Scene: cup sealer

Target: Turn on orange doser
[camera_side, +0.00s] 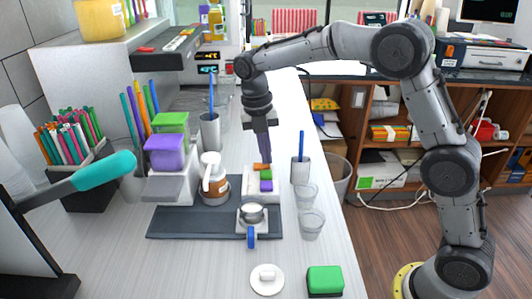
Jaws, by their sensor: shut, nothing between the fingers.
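A small white panel (249,184) carries a row of coloured blocks that look like switches. The orange one (260,166) is at the back, the green one (266,174) in the middle and the purple one (266,186) in front. My gripper (266,159) points down with its fingers shut and empty. Its tips are right at the orange switch; I cannot tell whether they touch it. A green box (171,122) and a purple box (165,151) stand on a grey dispenser at the left. No orange box shows beside them.
A dark mat (180,223) holds a white-handled jug (214,185) and a metal cup on a stand (251,214). Clear cups (312,225) and a grey holder with a blue stick (301,169) stand right of the panel. A green block (325,280) lies in front.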

